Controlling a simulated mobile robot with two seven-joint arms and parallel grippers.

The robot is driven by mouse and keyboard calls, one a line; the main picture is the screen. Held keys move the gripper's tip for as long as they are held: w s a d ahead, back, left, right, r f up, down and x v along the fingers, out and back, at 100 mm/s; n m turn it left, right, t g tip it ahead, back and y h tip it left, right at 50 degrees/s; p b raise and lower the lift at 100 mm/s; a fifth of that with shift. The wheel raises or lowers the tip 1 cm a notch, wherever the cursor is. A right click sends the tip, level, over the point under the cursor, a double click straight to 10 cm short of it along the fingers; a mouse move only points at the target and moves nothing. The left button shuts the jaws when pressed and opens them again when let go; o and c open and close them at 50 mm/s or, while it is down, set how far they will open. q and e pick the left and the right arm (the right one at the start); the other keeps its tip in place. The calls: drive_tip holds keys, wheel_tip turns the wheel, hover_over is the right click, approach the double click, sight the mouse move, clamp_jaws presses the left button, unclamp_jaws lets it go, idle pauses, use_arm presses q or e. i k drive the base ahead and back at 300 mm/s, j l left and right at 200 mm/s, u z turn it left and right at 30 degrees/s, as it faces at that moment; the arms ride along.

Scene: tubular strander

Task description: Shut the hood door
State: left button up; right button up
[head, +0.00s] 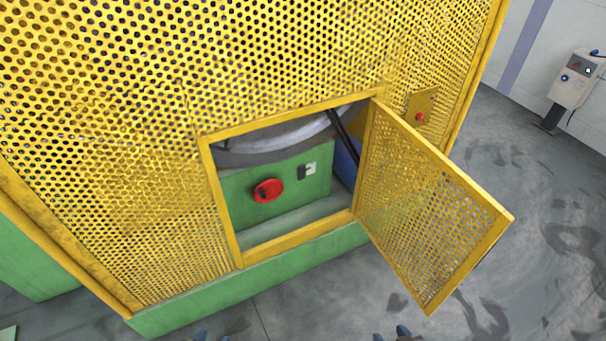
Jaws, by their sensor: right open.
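The hood door (430,205) is a yellow perforated panel in a yellow frame. It stands wide open, swung out toward me and to the right from the right side of the hood opening. Its free edge is at the lower right, with a small dark part on its far side. My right gripper (402,332) shows only its tips at the bottom edge, below the door and apart from it; it is open. My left gripper (210,337) barely shows at the bottom edge, too little to tell its state. Neither gripper touches the door.
The yellow perforated hood (120,120) stands on a green base (200,295). Inside the opening are a red knob (268,190) on a green housing and a grey wheel. A red button (420,117) is right of the opening. A control box (575,80) stands far right. Grey floor (530,200) is clear right of the door.

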sight(502, 218)
drive_tip(key=l, duration=0.35)
drive_tip(key=k+l+u, duration=0.15)
drive_tip(key=l, duration=0.6)
drive_tip(key=k+l+u, duration=0.15)
drive_tip(key=l, duration=0.2)
drive_tip(key=l+u, duration=0.1)
drive_tip(key=l, duration=0.25)
drive_tip(key=k+l+u, duration=0.1)
drive_tip(key=l, duration=0.25)
drive_tip(key=k+l+u, duration=0.15)
drive_tip(key=l, duration=0.2)
drive_tip(key=l+u, duration=0.35)
drive_tip(key=l, duration=0.7)
drive_tip(key=i+l+u, duration=0.1)
drive_tip(key=l, duration=0.25)
drive_tip(key=i+l+u, duration=0.2)
drive_tip(key=i+l, duration=0.15)
drive_tip(key=l, duration=0.35)
drive_tip(key=k+l+u, duration=0.1)
drive_tip(key=k+l, duration=0.2)
drive_tip(key=k, duration=0.1)
